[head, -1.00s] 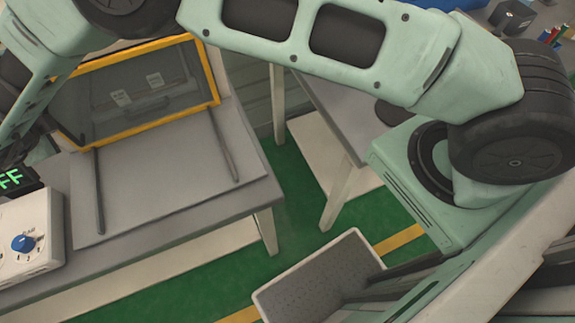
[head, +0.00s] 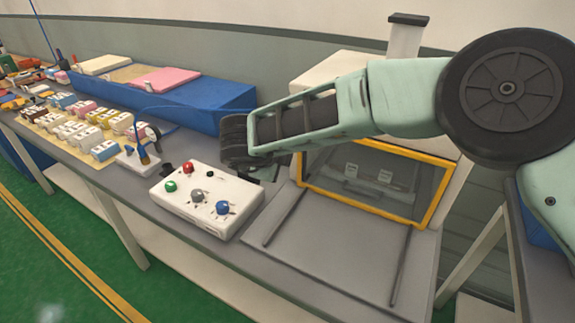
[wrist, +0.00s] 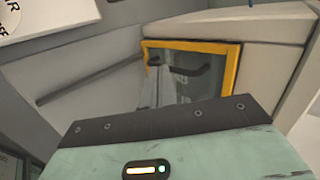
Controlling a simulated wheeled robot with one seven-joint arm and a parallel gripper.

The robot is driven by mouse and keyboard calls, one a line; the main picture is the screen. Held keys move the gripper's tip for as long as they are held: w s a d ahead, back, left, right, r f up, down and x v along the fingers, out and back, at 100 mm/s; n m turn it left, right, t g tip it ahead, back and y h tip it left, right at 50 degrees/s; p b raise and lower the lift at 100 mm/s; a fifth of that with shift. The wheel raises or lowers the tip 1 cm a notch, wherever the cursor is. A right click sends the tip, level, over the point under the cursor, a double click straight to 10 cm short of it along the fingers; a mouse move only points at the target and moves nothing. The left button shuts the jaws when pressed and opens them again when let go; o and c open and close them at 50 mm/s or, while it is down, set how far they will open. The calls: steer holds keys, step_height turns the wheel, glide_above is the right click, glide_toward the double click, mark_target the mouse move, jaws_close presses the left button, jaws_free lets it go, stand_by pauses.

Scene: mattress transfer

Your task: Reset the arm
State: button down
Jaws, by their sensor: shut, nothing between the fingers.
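My mint-green arm crosses the head view from the right. My gripper (head: 268,172) is at its far left end, beside the machine with the yellow-framed window and just behind the white control box. It is small and dark there, partly hidden by my wrist, and it is shut with nothing held. In the wrist view, my mint gripper body with its dark plate fills the bottom, and the yellow-framed window (wrist: 205,88) lies ahead of it. The same yellow-framed window (head: 370,183) shows below my forearm in the head view.
A white control box (head: 205,200) with coloured knobs stands at the table's front. A blue case (head: 200,100) and many small blocks (head: 85,125) on a tan board lie to the left. A flat grey plate (head: 330,250) lies before the window. Green floor is free at front left.

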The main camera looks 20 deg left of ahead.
steer(key=v, duration=0.4)
steer(key=shift+a+b, duration=0.15)
steer(key=shift+b, duration=0.2)
